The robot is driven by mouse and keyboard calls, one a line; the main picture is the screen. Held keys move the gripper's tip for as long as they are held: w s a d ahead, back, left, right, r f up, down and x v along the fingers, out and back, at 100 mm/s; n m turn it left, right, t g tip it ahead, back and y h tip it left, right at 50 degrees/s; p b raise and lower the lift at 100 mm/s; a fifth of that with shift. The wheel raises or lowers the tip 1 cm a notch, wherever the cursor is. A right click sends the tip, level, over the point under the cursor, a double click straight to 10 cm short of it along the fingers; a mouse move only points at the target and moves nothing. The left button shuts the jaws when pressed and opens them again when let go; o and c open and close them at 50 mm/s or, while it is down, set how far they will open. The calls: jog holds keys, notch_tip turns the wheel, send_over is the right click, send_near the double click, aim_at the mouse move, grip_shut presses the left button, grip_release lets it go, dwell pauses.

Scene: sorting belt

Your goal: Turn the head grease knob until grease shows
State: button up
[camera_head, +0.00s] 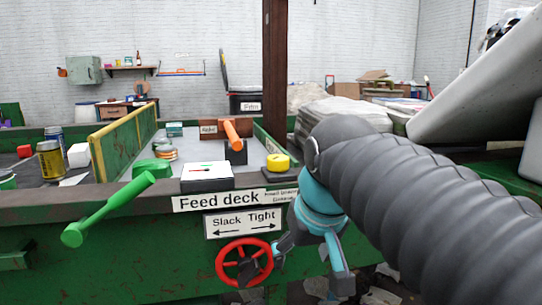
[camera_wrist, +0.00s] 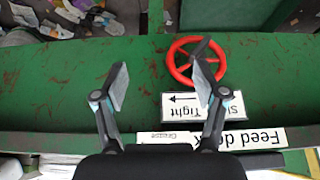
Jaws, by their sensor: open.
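A yellow round knob (camera_head: 278,162) sits on a dark block on the deck top, above a small label (camera_head: 281,197) that is hard to read. In the wrist view a small label (camera_wrist: 168,137) reads "Grease"; the knob is not visible there. My gripper (camera_head: 309,262) is open and empty, in front of the green side panel, below and right of the knob. In the wrist view my gripper (camera_wrist: 162,70) has its fingers spread over bare green panel, the right finger overlapping the red handwheel (camera_wrist: 196,60). I cannot tell whether it touches. No grease is discernible.
The red handwheel (camera_head: 244,262) is left of my gripper, under the "Slack Tight" sign (camera_head: 243,222). A green lever (camera_head: 108,208) sticks out at left. An orange handle (camera_head: 231,134) and a white box (camera_head: 207,178) stand left of the knob. A brown post (camera_head: 275,70) rises behind.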

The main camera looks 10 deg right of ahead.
send_near(278, 157)
jog(key=v, duration=0.4)
jog(key=shift+g, duration=0.4)
jog(key=b+x, duration=0.1)
jog(key=x, duration=0.3)
jog(key=b+x, duration=0.1)
jog(key=x, duration=0.4)
jog(key=b+x, duration=0.1)
jog(key=x, duration=0.3)
jog(key=shift+w, duration=0.5)
jog(key=c, duration=1.1)
